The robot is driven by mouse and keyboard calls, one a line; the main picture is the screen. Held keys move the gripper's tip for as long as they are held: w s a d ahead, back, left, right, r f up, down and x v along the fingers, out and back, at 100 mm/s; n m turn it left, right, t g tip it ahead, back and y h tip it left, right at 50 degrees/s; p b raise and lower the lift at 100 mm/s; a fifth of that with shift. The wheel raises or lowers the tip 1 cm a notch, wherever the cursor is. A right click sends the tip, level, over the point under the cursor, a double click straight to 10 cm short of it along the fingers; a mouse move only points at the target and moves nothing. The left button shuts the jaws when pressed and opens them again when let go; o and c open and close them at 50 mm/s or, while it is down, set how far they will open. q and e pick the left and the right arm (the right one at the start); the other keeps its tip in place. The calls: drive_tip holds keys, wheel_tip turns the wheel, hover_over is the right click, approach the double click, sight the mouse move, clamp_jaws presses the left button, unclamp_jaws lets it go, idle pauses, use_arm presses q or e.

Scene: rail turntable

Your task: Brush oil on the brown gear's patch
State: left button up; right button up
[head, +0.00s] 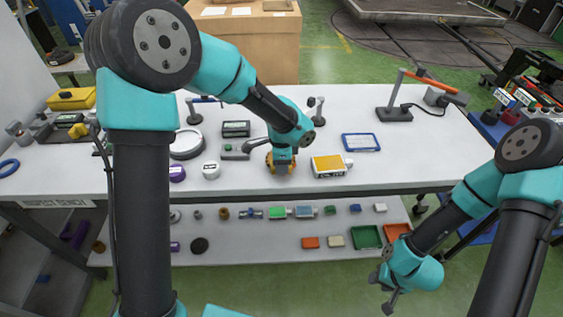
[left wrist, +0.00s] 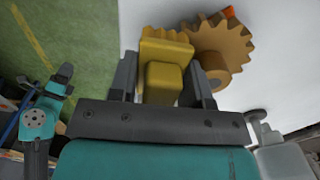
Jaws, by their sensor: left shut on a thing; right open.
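My left gripper (head: 281,172) is low over the bench near its front edge. In the left wrist view its two fingers (left wrist: 163,85) are shut on a yellow block-like piece (left wrist: 164,80) with a ridged far edge; I cannot tell whether this is the brush. The brown gear (left wrist: 222,45), toothed with a round hub, is close beside the right finger. A small orange spot (left wrist: 228,12) shows at its far rim; I cannot tell if it is the patch. In the head view the arm mostly hides the gear. My right gripper (head: 386,291) is open, in front of the bench.
A yellow-topped box (head: 328,166) stands right of the left gripper, a white jar (head: 211,170) to its left. A blue-framed tray (head: 361,142) and a lamp-like stand (head: 395,113) are further right. The bench front right is clear. A lower shelf (head: 220,250) holds several small parts.

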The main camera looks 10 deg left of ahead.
use_arm(q)
drive_tip(key=shift+w+a, duration=0.1)
drive_tip(key=shift+w, duration=0.3)
drive_tip(key=shift+s, duration=0.45)
idle(5.4)
drive_tip(key=shift+r, duration=0.1)
drive_tip(key=shift+r, duration=3.4)
